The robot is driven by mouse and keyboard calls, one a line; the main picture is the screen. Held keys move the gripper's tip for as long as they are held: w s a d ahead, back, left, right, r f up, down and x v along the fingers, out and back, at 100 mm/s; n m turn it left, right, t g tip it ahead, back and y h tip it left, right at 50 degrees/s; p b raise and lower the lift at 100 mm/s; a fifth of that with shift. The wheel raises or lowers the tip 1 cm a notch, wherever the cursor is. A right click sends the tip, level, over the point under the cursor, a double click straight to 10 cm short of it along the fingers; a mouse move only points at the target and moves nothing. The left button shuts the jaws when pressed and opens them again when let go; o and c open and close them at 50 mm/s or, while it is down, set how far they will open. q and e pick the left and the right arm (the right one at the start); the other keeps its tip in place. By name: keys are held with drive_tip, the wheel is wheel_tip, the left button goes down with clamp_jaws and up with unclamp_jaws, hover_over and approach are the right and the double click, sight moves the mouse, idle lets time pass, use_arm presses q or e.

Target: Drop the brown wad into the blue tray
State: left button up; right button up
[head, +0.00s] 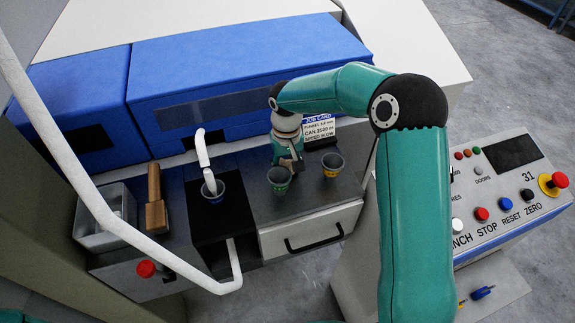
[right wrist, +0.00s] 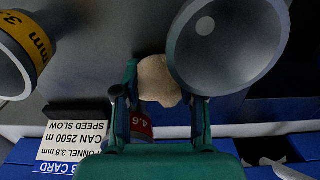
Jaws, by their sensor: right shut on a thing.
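My right gripper (head: 289,163) points down over the grey worktop, just behind the green-banded cup (head: 279,181). In the right wrist view, its two fingers (right wrist: 165,105) are shut on a pale tan wad (right wrist: 157,80), which I take for the brown wad. A large grey cup (right wrist: 228,45) partly covers the wad's right side and the finger there. I cannot make out a blue tray in either view. My left gripper is not in view.
A yellow-banded cup (head: 331,165) stands to the right, a blue-banded cup (head: 213,192) to the left under a white spout. A red-banded piece (right wrist: 141,124) is behind the fingers. A grey metal bin (head: 83,236) and wooden-handled tool (head: 155,205) are at left. A job card (head: 318,128) stands behind.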

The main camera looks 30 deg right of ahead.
drive_tip(key=o, duration=0.7)
drive_tip(key=shift+f, duration=0.1)
drive_tip(key=shift+o, duration=0.2)
